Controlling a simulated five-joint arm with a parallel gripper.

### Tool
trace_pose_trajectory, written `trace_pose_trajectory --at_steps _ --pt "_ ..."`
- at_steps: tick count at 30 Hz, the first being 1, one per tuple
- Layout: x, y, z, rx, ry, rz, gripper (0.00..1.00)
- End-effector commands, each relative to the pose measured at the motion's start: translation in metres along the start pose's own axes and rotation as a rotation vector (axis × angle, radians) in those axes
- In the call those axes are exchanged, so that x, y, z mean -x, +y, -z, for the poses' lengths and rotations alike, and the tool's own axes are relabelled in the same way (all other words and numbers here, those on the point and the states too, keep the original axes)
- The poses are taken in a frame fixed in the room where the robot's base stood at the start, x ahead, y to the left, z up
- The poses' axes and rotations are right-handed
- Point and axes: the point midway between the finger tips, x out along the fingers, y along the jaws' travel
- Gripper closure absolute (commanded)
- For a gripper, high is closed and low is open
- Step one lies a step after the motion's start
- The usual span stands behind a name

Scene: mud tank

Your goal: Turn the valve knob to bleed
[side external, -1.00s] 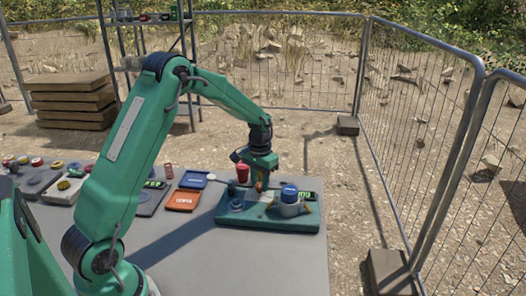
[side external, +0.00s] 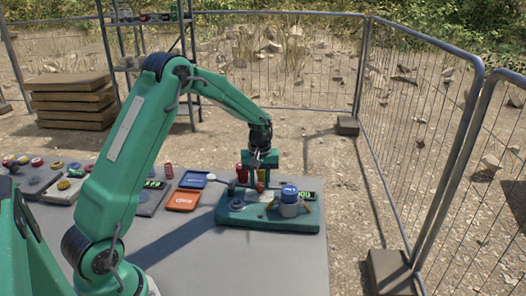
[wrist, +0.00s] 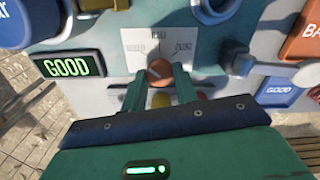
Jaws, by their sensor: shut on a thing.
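The orange-red valve knob (wrist: 159,70) sits in front of a white dial plate (wrist: 160,45) with printed marks, too small to read surely. My gripper (wrist: 159,80) is shut on the knob, one green finger on each side. In the side view my gripper (side external: 259,183) points down over the green panel (side external: 265,222), and the knob (side external: 260,187) shows between its fingers. The knob's exact pointing is hard to tell.
A lit display (wrist: 69,67) reading GOOD is left of the dial in the wrist view. A blue-topped cylinder (side external: 289,194) stands right of my gripper. Blue (side external: 193,179) and orange (side external: 182,200) trays lie left of the panel. The table front is clear.

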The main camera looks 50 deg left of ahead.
Motion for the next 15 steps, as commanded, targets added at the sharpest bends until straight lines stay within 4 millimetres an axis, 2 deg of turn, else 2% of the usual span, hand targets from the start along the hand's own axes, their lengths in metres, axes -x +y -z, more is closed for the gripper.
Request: trace_pose_trajectory --at_steps 15 --pt "0.0024 0.0002 0.0004 0.034 0.002 -0.001 0.94"
